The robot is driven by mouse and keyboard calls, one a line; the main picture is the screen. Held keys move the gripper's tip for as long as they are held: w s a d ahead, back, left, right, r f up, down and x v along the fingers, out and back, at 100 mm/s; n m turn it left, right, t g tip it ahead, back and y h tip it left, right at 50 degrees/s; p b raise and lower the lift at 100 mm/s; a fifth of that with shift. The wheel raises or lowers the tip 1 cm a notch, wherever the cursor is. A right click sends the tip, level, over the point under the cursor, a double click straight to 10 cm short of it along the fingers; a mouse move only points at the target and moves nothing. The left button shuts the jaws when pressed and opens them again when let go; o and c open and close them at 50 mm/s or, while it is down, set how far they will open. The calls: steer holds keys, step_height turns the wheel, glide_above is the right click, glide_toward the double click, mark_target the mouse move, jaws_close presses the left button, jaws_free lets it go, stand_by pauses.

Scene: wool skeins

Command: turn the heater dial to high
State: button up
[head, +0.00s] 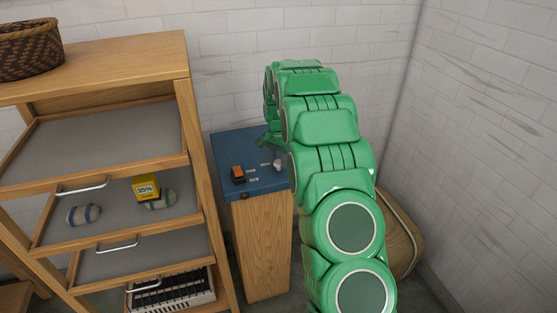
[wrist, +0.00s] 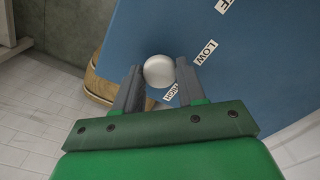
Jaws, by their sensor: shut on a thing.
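The heater dial (wrist: 160,71) is a round, pale, shiny knob on a blue panel (wrist: 150,25). My gripper (wrist: 158,68) has its two grey fingers on either side of the dial and is shut on it. A LOW label (wrist: 205,52) lies up and right of the dial. Another label (wrist: 169,93), partly hidden, seems to read HIGH and lies just below it. No pointer mark shows on the dial, so its setting cannot be told. In the head view the blue panel (head: 228,150) tops a wooden pedestal (head: 262,245).
An orange switch (head: 238,174) sits on the panel's left part. A tan bag-like thing (head: 400,235) lies behind my arm, by the brick walls.

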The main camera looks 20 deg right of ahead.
mark_target(279, 162)
steer(key=m, duration=0.4)
steer(key=shift+m, duration=2.2)
steer(key=o, duration=1.1)
steer(key=shift+c, duration=0.2)
steer(key=shift+r, duration=0.1)
step_height(279, 162, up, 8)
steer(key=shift+f, duration=0.15)
steer(key=shift+s, duration=0.1)
